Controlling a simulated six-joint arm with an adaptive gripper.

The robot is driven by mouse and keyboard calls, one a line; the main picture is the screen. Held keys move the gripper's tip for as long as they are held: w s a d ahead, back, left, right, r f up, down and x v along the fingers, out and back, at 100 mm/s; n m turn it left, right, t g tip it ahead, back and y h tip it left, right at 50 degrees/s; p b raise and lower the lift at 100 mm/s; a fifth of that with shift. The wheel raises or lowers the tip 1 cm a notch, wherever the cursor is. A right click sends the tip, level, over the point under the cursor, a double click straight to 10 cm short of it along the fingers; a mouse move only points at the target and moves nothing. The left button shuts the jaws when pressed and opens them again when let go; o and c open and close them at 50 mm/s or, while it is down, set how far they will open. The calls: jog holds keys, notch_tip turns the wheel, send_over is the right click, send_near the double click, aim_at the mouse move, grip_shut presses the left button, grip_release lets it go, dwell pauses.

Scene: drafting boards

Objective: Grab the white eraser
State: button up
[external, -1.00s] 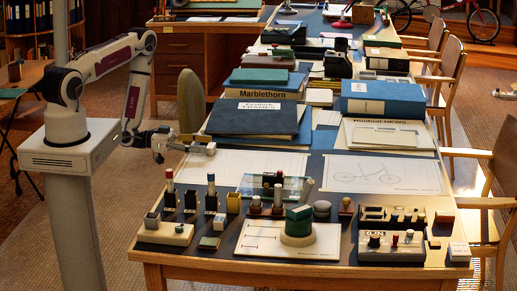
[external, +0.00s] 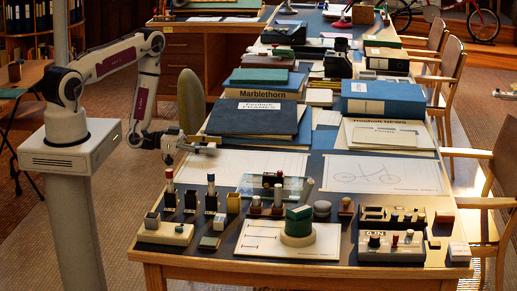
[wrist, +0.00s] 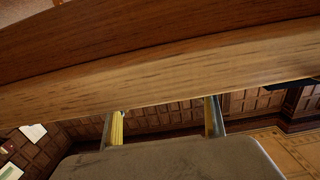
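A small white block (external: 459,252), which looks like the white eraser, lies at the near right corner of the desk in the external view. My gripper (external: 212,148) is at the left edge of the desk, far to the left of that block and farther back. In the wrist view, its two fingers (wrist: 164,112) stand well apart with nothing visible between them. The block does not show in the wrist view.
Blue binders (external: 254,118) lie behind. A wooden edge (wrist: 160,65) fills the upper wrist view.

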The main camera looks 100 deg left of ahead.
aim_at(211, 145)
jog(key=c, duration=1.2)
jog(key=shift+o, duration=0.2)
jog(key=shift+r, duration=0.15)
jog(key=shift+r, duration=4.85)
